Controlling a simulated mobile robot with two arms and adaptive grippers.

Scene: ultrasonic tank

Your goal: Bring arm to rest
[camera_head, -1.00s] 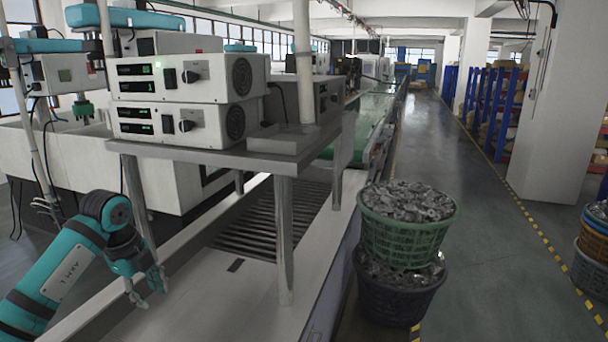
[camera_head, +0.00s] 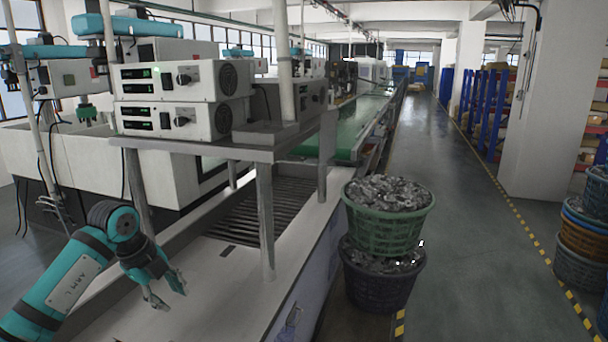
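My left arm (camera_head: 65,275), teal and dark grey, comes in from the lower left. Its gripper (camera_head: 166,294) points down and to the right, fingers apart with nothing between them. It is over the pale metal ledge of the tank line (camera_head: 210,270), left of the steel stand's front leg (camera_head: 265,225). I cannot tell how far above the ledge the fingertips are. My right arm and gripper do not show.
Two white control boxes (camera_head: 170,118) sit stacked on a steel stand (camera_head: 225,150). A green basket (camera_head: 385,228) of metal parts rests on a dark basket (camera_head: 380,285). More stacked baskets (camera_head: 580,240) stand at right. The aisle floor (camera_head: 470,230) between is clear.

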